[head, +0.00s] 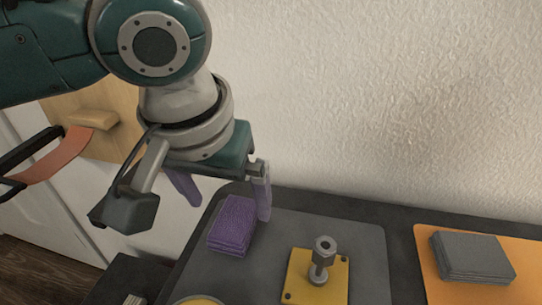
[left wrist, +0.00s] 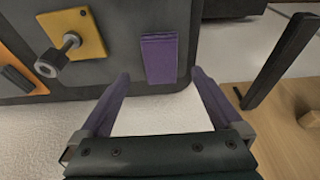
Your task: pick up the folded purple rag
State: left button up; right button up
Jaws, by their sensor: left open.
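The folded purple rag (head: 231,226) lies on the dark grey mat near its left edge in the head view. In the left wrist view the rag (left wrist: 159,58) lies ahead of the fingertips. My left gripper (head: 222,196) hangs over the left side of the mat, by the rag, with its purple fingers apart. In the left wrist view the left gripper (left wrist: 163,84) is open and nothing is between its fingers. The rag is not held. My right gripper is in neither view.
A yellow plate (head: 335,292) with an upright bolt (head: 321,262) stands right of the rag. A grey folded stack (head: 470,257) lies on an orange mat (head: 427,262) further right. A textured white wall (head: 390,100) rises behind the table.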

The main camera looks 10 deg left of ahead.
aim_at(233, 218)
pick_arm(q)
jog(key=b+x, duration=0.2)
jog(key=x, duration=0.2)
jog(key=shift+a+f, duration=0.15)
jog(key=shift+a, duration=0.05)
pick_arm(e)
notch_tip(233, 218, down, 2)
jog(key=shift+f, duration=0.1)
pick_arm(q)
jog(key=shift+w+f, duration=0.15)
jog(key=shift+f, duration=0.3)
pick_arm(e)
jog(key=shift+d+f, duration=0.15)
pick_arm(q)
jog(key=shift+c, duration=0.4)
jog(key=c, duration=0.3)
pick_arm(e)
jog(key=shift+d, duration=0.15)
pick_arm(q)
jog(key=c, duration=1)
notch_tip(233, 218, up, 20)
jog(key=p, duration=0.6)
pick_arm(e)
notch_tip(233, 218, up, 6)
pick_arm(q)
jog(key=shift+d, duration=0.1)
